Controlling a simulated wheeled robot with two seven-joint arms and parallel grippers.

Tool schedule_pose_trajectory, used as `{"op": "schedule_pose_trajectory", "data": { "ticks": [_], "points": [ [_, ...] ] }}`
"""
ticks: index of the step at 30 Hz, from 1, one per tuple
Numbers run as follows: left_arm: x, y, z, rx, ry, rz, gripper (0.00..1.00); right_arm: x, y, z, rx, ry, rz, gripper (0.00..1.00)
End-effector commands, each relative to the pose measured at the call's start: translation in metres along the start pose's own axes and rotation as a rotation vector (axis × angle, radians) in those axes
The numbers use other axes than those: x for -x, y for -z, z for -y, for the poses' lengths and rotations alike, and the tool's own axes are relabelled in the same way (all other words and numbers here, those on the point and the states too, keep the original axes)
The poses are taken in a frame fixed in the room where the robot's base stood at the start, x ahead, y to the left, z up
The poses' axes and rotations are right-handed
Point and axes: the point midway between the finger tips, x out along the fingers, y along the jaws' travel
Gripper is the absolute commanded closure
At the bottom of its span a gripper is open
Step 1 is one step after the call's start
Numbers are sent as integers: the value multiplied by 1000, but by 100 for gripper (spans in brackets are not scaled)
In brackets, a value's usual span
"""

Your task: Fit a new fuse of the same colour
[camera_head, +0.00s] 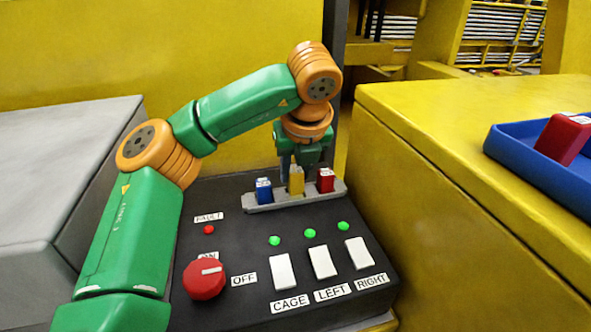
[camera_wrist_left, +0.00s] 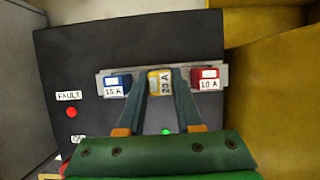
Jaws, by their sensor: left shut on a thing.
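A grey fuse holder (camera_head: 260,207) on the dark control panel carries a blue fuse (camera_head: 264,190), a yellow fuse (camera_head: 296,182) and a red fuse (camera_head: 325,180). In the wrist view the blue fuse (camera_wrist_left: 117,86) reads 15 A, the yellow fuse (camera_wrist_left: 159,82) 20 A and the red fuse (camera_wrist_left: 206,81) 10 A. My left gripper (camera_wrist_left: 160,90) is shut on the yellow fuse from above, at the middle slot. I cannot tell whether that fuse is fully seated. A loose red fuse (camera_head: 563,138) lies in a blue tray (camera_head: 507,147) at the right. My right gripper is out of view.
The panel has a red knob (camera_head: 205,279), a lit red fault lamp (camera_head: 209,229), several green lamps and white switches (camera_head: 322,262). A tall yellow cabinet (camera_head: 440,130) rises close to the panel's right side. A grey box (camera_head: 60,150) stands at the left.

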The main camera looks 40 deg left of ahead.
Motion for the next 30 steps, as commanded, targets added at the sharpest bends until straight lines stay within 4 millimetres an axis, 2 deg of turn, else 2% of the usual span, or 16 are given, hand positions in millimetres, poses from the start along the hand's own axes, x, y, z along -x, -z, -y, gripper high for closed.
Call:
{"op": "schedule_pose_trajectory", "data": {
  "ticks": [18, 26, 27, 30],
  "points": [
    [-16, 7, 0, -1, -1, 0, 100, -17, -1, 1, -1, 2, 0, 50],
    [-16, 7, 0, -2, -2, -2, 100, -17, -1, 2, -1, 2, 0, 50],
    [-16, 7, 0, -1, -2, -2, 55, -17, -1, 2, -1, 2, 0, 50],
    [-16, 7, 0, -1, -2, -2, 31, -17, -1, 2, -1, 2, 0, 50]
  ]
}}
